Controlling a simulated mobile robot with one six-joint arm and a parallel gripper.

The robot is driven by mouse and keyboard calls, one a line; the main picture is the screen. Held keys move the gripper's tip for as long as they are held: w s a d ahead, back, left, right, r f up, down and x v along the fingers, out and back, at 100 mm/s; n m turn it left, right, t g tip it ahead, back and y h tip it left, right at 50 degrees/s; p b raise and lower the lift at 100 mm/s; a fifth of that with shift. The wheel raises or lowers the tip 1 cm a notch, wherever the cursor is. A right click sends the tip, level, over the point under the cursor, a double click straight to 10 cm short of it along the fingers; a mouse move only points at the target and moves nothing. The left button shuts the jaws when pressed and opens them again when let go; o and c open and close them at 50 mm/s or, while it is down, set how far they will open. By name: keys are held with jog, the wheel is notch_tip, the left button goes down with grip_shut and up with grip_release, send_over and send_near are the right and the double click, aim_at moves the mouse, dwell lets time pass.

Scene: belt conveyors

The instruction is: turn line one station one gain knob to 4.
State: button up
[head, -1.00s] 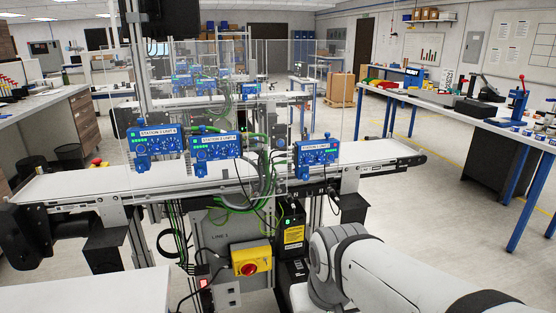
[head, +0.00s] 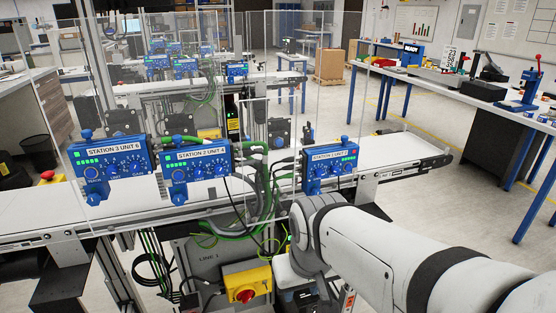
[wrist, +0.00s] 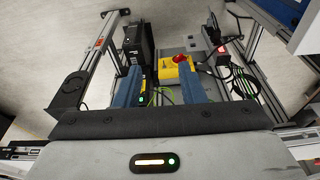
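The station 1 unit is not identifiable in the wrist view.
Station 2 (head: 195,165) and station 3 (head: 113,170) units stand to the left. Green and black cables hang near centre. A yellow box with a red switch (head: 246,283) sits below the belt (head: 405,152); it also shows in the wrist view (wrist: 181,71).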

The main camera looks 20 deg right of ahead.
jog(key=shift+o, duration=0.4)
jog(key=shift+s+a, duration=0.1)
jog(key=shift+w, duration=0.3)
jog(key=n+t+y+b, duration=0.25)
jog(key=t+b, duration=0.45)
jog(key=t, duration=0.8)
send_near(321, 175)
jog(key=shift+n+h, duration=0.35)
jog(key=shift+h, duration=0.1)
jog(key=w, duration=0.2)
jog(key=w+a, duration=0.1)
jog(key=w, duration=0.5)
jog(key=shift+w+a, duration=0.15)
